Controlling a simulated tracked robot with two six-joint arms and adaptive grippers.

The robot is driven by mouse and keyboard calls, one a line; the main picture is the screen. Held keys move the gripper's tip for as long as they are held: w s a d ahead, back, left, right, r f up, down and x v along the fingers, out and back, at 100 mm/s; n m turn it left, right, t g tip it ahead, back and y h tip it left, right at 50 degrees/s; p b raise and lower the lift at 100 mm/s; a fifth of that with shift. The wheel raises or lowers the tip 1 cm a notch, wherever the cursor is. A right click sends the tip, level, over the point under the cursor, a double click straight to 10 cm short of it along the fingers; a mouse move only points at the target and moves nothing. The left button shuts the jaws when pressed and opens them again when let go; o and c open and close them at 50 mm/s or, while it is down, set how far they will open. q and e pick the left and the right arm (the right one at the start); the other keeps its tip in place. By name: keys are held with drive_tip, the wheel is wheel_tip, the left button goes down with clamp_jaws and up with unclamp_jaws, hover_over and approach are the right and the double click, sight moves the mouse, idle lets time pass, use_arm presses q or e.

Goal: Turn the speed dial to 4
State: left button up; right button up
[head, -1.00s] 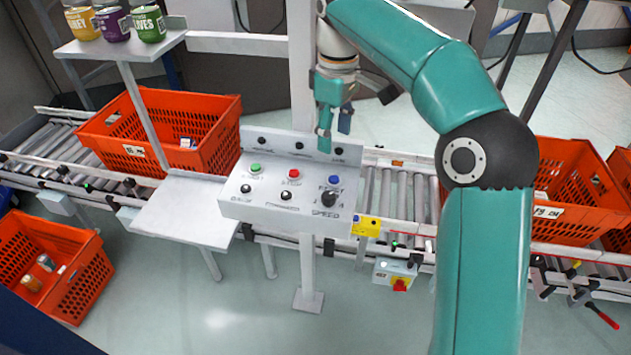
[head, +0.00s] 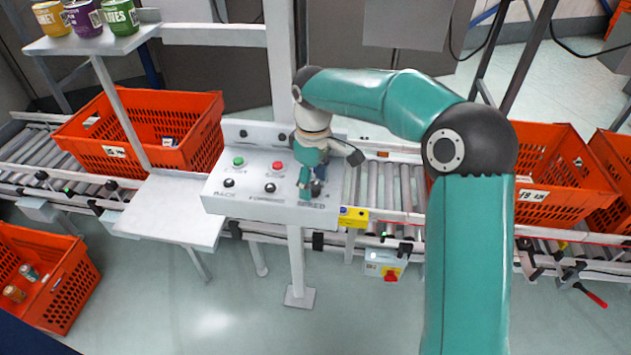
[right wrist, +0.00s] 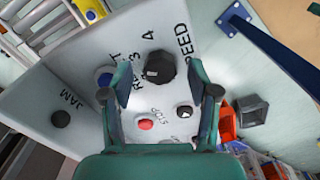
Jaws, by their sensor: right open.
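The speed dial (right wrist: 160,67) is a black knob on the sloped face of the white control panel (head: 225,190), above the printed word SPEED. In the right wrist view, printed numbers, among them 3 and 4, stand beside it. Its pointer setting cannot be read surely. My right gripper (head: 311,188) is at the panel's right end. In the right wrist view my right gripper (right wrist: 160,72) is open, one finger on each side of the dial; contact cannot be told. In the head view the gripper partly hides the dial. My left gripper is not in view.
A green button (head: 238,162), a red button (head: 278,167) and black knobs share the panel. Behind runs a roller conveyor (head: 385,190) with orange totes (head: 190,150). A shelf with cans (head: 120,17) stands at upper left. A yellow box (head: 354,217) sits right of the panel.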

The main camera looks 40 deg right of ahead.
drive_tip(key=shift+f, duration=0.3)
drive_tip(key=c, duration=1)
drive_tip(key=shift+d, duration=0.35)
clamp_jaws()
drive_tip(key=shift+a+r, duration=0.1)
drive_tip(key=shift+a, duration=0.2)
